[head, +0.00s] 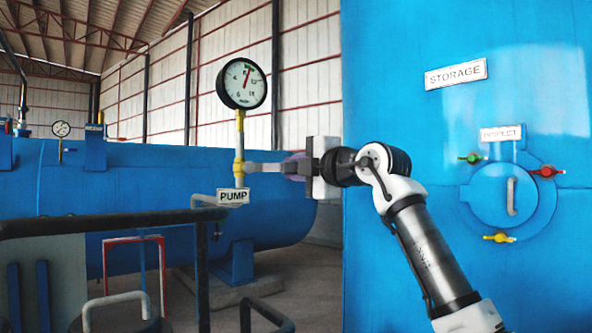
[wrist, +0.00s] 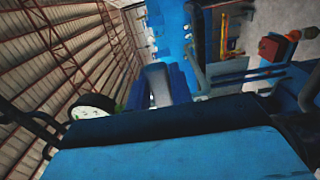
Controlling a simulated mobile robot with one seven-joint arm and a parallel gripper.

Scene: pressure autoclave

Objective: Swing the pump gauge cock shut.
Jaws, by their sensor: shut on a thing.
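The pump gauge (head: 242,83) has a round white dial with a black rim and a red needle pointing nearly straight up. It stands on a yellow stem, with the yellow cock (head: 239,168) below the dial and the PUMP label (head: 233,197) under that. A grey cock lever (head: 265,167) reaches out level to the right from the cock. My gripper (head: 299,167) is shut on the lever's right end, which its fingers partly hide. In the wrist view, a gauge rim (wrist: 92,106) shows at the left; a large blue surface fills the foreground and hides the grip.
The blue STORAGE tank (head: 400,60) stands close at the right, with a round INSPECT hatch (head: 498,195) and coloured handles. Dark railings (head: 110,222) cross the lower left. A long blue horizontal tank (head: 140,180) lies behind, with a smaller gauge (head: 61,129).

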